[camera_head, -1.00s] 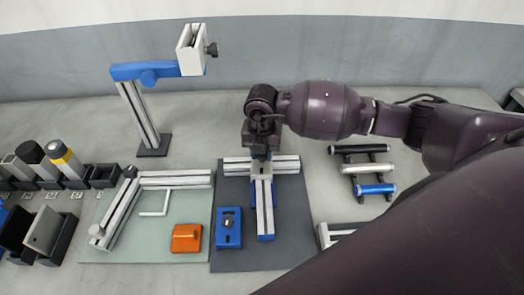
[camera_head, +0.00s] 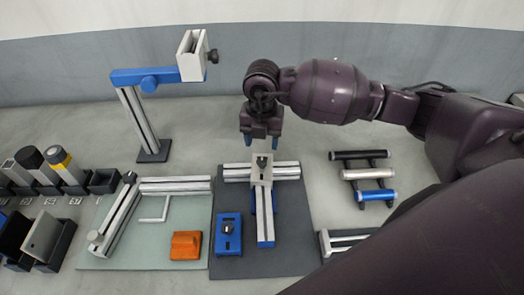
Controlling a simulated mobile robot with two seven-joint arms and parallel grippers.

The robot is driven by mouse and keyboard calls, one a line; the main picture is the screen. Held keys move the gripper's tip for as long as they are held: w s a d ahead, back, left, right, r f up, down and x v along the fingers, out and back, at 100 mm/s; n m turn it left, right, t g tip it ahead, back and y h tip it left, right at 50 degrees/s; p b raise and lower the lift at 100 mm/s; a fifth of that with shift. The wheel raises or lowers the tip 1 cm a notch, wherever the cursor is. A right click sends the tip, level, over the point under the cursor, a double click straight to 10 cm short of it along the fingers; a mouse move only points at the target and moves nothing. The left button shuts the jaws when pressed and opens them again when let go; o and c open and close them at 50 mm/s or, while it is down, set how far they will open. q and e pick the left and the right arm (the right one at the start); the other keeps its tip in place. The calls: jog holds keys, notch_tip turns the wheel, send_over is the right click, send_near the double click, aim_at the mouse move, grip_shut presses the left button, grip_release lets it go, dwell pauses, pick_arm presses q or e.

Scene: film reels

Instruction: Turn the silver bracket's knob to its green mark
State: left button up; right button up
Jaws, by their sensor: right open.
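A green mark is too small to make out, so I cannot tell which way the knob points. My right gripper (camera_head: 261,137) is open and empty, with its blue fingers pointing down. In the picture it is just above the knob and apart from it. My left gripper is not in view.
A blue block with a knob (camera_head: 228,234) lies left of the rails, and an orange block (camera_head: 186,245) lies on the green mat (camera_head: 155,255). A tall stand with a blue arm (camera_head: 146,77) rises at back left. Three rollers (camera_head: 367,174) are at right.

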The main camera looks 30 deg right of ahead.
jog(key=shift+r, duration=1.85)
jog(key=shift+s+f, duration=0.1)
